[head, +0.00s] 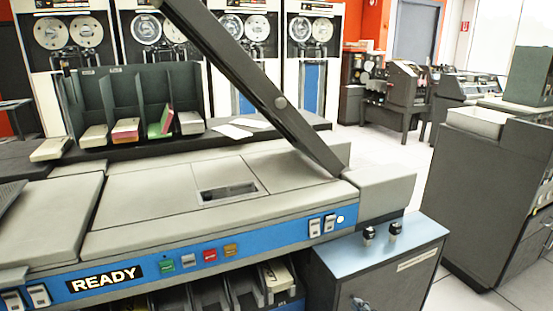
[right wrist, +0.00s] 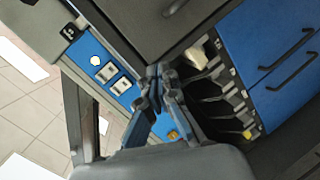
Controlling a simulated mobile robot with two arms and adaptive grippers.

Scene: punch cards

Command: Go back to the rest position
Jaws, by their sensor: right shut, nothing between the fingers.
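My right gripper (right wrist: 156,92) shows in the right wrist view with its dark fingers together and nothing between them. It hangs in front of the blue-and-white machine, apart from the stacker slots (right wrist: 205,85). My left gripper is not in either view. The card machine (head: 200,185) has a blue front panel with a READY sign (head: 105,278) and several coloured buttons.
A raised dark bar (head: 255,85) slants over the machine's top. A dark rack (head: 140,100) with card stacks stands behind. The grey side cabinet (head: 375,270) with two black knobs is at the machine's right end. A dark cabinet (head: 490,190) stands farther right, with floor between.

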